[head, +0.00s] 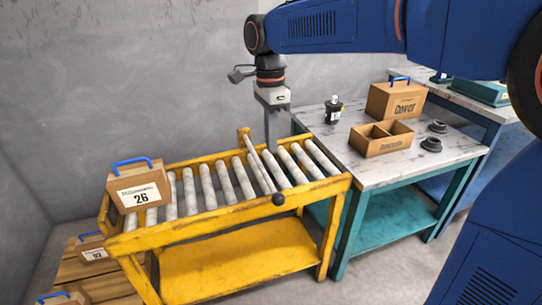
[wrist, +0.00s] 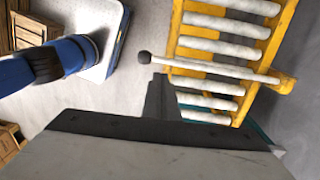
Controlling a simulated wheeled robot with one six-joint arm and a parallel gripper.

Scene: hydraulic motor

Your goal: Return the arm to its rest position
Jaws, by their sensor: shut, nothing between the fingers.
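My gripper (head: 271,146) hangs pointing down from my blue arm, over the right part of the yellow roller conveyor (head: 230,213) in the head view. Its fingers are together with nothing between them. In the wrist view the shut gripper (wrist: 158,82) shows at the centre, with the conveyor rollers (wrist: 213,48) beyond it. A white lever (head: 262,168) with a dark knob (head: 278,199) lies across the rollers close to the gripper; the knob also shows in the wrist view (wrist: 144,57). I cannot tell whether the gripper touches the lever.
A box marked 26 (head: 139,190) stands on the conveyor's left end. A teal table (head: 385,178) at right holds a Cover box (head: 396,99), an open divided box (head: 382,139), a small dark bottle (head: 333,110) and dark round parts (head: 431,144). More boxes sit at lower left.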

